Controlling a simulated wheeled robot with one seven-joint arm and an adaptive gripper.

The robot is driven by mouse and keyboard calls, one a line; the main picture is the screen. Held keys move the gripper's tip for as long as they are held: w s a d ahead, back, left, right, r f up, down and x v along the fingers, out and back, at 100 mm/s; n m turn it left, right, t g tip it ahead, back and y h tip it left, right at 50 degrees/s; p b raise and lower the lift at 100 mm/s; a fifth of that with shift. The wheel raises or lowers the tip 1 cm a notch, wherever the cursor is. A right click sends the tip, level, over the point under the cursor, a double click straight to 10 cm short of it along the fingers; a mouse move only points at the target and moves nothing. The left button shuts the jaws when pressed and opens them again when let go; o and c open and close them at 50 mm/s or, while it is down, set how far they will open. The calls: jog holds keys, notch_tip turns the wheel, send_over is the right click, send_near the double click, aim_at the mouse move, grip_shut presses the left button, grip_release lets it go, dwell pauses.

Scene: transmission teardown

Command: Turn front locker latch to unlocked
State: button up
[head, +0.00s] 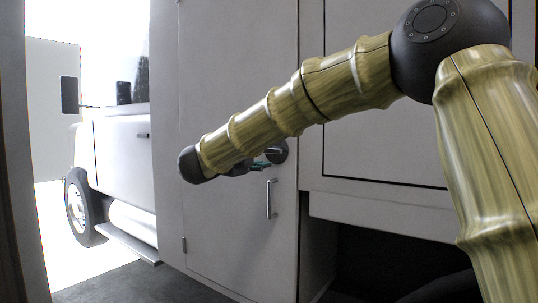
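The front locker is a tall pale grey door (225,230) in the middle of the head view. Its latch (277,152) is a dark round piece near the door's right edge, partly covered by my arm. I cannot tell which way the latch is turned. A small dark part of my gripper (262,163) shows below my arm, close to the latch's left side. My arm hides most of the gripper. I cannot tell whether its fingers touch the latch or whether they are open or shut.
A vertical bar handle (270,198) is on the door below the latch. A hinge (183,243) is at its lower left. To the right are a framed panel (400,205) and a dark open recess (385,262). A white truck (125,165) stands outside at left.

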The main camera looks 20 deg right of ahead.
jog(key=shift+v, duration=1.55)
